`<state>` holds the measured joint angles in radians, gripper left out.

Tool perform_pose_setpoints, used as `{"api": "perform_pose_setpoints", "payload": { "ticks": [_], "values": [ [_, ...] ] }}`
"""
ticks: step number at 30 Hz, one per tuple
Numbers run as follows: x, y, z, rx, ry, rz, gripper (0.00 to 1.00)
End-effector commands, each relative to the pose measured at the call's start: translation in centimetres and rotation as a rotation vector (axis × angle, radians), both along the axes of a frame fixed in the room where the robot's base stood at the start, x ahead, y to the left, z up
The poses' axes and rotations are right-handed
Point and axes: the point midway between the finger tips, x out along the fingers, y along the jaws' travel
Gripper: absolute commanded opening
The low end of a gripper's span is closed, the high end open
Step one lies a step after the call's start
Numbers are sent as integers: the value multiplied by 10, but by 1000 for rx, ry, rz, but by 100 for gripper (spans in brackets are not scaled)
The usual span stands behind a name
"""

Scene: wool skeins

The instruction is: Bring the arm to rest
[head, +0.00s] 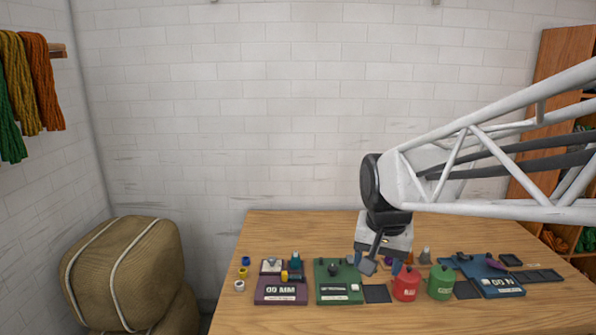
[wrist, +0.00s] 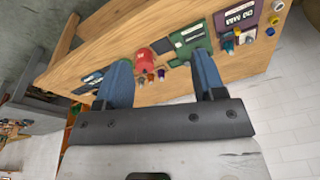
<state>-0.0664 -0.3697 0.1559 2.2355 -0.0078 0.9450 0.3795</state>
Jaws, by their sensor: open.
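My gripper (head: 379,266) hangs over the back-middle part of the wooden table (head: 330,235) at the end of my white lattice arm, which comes in from the right. In the wrist view, my gripper (wrist: 163,68) has its two blue fingers well apart, with nothing held between them. The red canister (wrist: 145,58) and small coloured pieces show beyond the fingers, farther off on the table. The height of the fingertips above the tabletop is hard to tell.
A purple board (head: 282,298), a green board (head: 338,299), a red canister (head: 405,288), a green canister (head: 441,288) and a blue board (head: 505,289) stand along the table. Small coloured cups lie at the left. The table's back left is clear. Bales (head: 125,265) stand left.

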Motion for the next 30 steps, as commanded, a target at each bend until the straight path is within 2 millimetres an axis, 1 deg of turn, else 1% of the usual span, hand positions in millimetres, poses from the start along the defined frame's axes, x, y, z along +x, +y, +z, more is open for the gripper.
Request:
{"api": "perform_pose_setpoints", "payload": {
  "ticks": [1,3,12,15,18,21,24,30],
  "values": [
    [-15,-4,0,-4,-6,18,63],
    [-33,-9,-2,-11,-12,46,63],
    [-111,-25,-16,-42,-38,172,63],
    [-133,-28,-23,-54,-45,212,63],
    [-150,-31,-29,-63,-51,241,63],
    [-163,-33,-34,-69,-54,264,63],
    [-169,-34,-37,-73,-56,277,63],
    [-172,-34,-38,-74,-56,283,63]
  ]
}}
